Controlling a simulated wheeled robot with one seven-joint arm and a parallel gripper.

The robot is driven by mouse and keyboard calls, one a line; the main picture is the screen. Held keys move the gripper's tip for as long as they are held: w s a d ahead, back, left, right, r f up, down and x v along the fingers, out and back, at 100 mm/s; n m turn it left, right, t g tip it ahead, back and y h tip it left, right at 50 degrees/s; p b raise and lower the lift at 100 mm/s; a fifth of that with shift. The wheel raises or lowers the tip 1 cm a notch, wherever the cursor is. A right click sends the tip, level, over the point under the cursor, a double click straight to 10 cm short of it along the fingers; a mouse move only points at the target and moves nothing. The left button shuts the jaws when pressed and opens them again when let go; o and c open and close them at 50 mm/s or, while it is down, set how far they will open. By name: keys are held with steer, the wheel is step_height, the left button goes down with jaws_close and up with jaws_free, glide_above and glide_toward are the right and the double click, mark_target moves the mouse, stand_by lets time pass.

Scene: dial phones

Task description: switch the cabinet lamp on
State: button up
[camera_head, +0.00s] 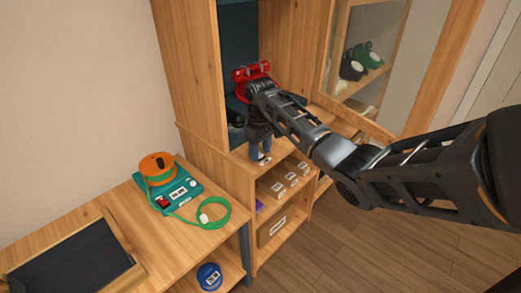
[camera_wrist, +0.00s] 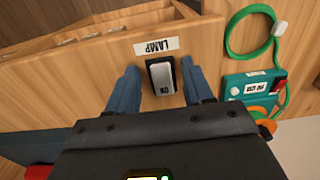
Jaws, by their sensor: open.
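The lamp switch (camera_wrist: 161,76) is a light grey rocker in a black housing, with ON written at its lower end in the wrist view. A white LAMP label (camera_wrist: 156,45) is beside it on the wooden cabinet ledge. Which end of the rocker is pressed I cannot tell. My gripper (camera_wrist: 158,68) is open, with one blue finger on each side of the switch and nothing held. In the head view my gripper (camera_head: 260,150) points down at the cabinet's front ledge. The cabinet interior (camera_head: 237,40) looks dark; the lamp itself is not visible.
A red object (camera_head: 251,71) shows behind my wrist, partly hidden. A teal box (camera_head: 180,190) with an orange reel and green cord is on the left desk, beside a dark tray (camera_head: 75,262). Boxes fill shelves below. A glazed door (camera_head: 366,50) stands at the right.

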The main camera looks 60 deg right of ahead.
steer(key=shift+c, duration=0.2)
jaws_close()
stand_by(0.3)
steer(key=shift+w, duration=0.1)
steer(key=shift+w+r+g+p, duration=0.1)
steer(key=shift+r+g+p, duration=0.05)
steer(key=shift+g+p, duration=0.25)
steer(key=shift+w+d+g+y+b, duration=0.1)
steer(key=shift+w+g+y+b, duration=0.1)
steer(key=shift+g, duration=0.45)
steer(key=shift+w+g+y+b, duration=0.1)
steer(key=shift+g+y+b, duration=0.1)
steer(key=shift+g, duration=0.45)
